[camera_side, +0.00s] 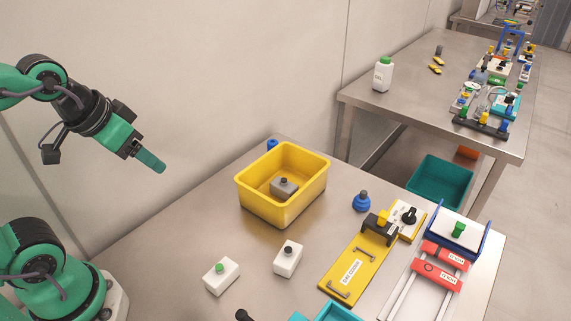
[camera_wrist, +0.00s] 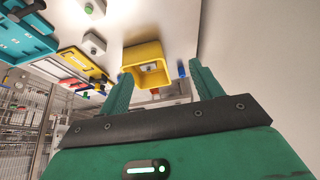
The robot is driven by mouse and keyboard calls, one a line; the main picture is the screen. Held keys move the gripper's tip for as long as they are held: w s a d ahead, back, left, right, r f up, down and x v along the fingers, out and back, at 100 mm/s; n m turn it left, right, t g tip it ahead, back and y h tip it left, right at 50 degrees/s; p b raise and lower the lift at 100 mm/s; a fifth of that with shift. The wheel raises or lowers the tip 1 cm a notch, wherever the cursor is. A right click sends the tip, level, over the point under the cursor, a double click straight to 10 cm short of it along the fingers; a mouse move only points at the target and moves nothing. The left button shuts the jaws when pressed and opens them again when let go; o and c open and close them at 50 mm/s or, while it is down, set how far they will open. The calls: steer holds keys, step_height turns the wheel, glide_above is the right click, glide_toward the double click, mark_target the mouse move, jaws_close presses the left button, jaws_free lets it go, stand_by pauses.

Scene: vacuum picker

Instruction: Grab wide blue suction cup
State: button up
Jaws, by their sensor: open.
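A wide blue suction cup (camera_side: 361,203) with a grey top stands on the steel table, right of the yellow bin. Another blue piece (camera_side: 272,144) sits behind the bin's far corner, partly hidden. In the wrist view a blue piece (camera_wrist: 182,70) shows beside the bin; which of the two it is, I cannot tell for sure. My gripper (camera_side: 155,163) is in the air at the left, above the table and well away from both blue pieces. In the wrist view its two green fingers (camera_wrist: 162,70) are spread apart with nothing between them.
The yellow bin (camera_side: 250,197) holds a grey block (camera_side: 284,187). Two white boxes (camera_side: 221,276) (camera_side: 288,260) stand in front. A yellow plate (camera_side: 345,280) and a rail fixture with red blocks (camera_side: 437,267) fill the right. The table's left part is clear.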

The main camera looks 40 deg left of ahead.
stand_by(0.3)
steer(key=w+d+r, duration=0.2)
steer(key=w, duration=0.5)
steer(key=w+d+r, duration=0.2)
steer(key=w, duration=0.4)
steer(key=n+g+h, duration=0.1)
steer(key=n+g, duration=0.1)
steer(key=g, duration=0.1)
glide_above(355, 201)
steer(key=shift+s+f, duration=0.1)
steer(key=shift+f, duration=11.2)
steer(key=shift+d+f, duration=0.1)
